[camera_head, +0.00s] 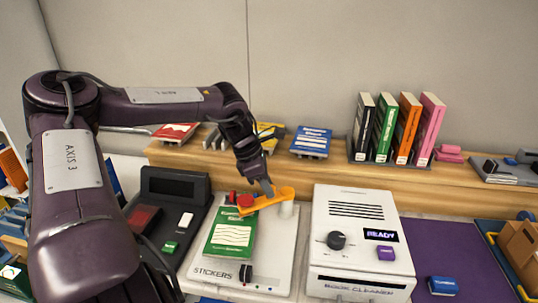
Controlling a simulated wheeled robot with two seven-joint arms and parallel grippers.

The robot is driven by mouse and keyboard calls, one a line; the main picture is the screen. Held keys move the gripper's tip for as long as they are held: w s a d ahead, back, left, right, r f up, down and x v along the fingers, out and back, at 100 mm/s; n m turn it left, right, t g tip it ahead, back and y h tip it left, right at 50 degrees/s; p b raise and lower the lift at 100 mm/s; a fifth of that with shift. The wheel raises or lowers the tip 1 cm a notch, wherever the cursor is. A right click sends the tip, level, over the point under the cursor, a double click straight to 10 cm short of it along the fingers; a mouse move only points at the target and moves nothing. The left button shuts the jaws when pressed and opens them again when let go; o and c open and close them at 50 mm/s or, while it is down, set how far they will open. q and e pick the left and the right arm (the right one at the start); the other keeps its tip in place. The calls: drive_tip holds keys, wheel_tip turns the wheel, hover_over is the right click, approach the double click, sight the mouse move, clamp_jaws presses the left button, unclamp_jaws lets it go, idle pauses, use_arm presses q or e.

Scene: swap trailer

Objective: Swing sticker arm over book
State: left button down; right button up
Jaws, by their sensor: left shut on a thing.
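The orange sticker arm (268,200) reaches across the sticker station (273,258), a white board labelled "STICKERS". It runs from a pale post (287,210) at its right to a red part (245,201) at its left end. A green book (231,232) lies flat on the board, and the arm's left end is above its upper edge. My left gripper (267,190) comes down from above and is shut on the orange sticker arm near its middle. The fingertips are small and partly dark. My right gripper is not in view.
A white book cleaner (360,265) reading "READY" stands right of the station. A dark scanner-like device (167,210) stands left. A wooden shelf (300,172) behind holds upright books (398,128) and flat ones. A purple mat (440,250) at the right has a small blue block (442,286).

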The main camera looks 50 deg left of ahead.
use_arm(q)
drive_tip(key=shift+w+a+r, duration=0.1)
drive_tip(key=shift+a, duration=0.05)
idle(0.4)
drive_tip(key=c, duration=1.2)
unclamp_jaws()
drive_tip(key=v, duration=0.7)
drive_tip(key=shift+a+r+b, duration=0.1)
drive_tip(key=shift+r+b, duration=0.2)
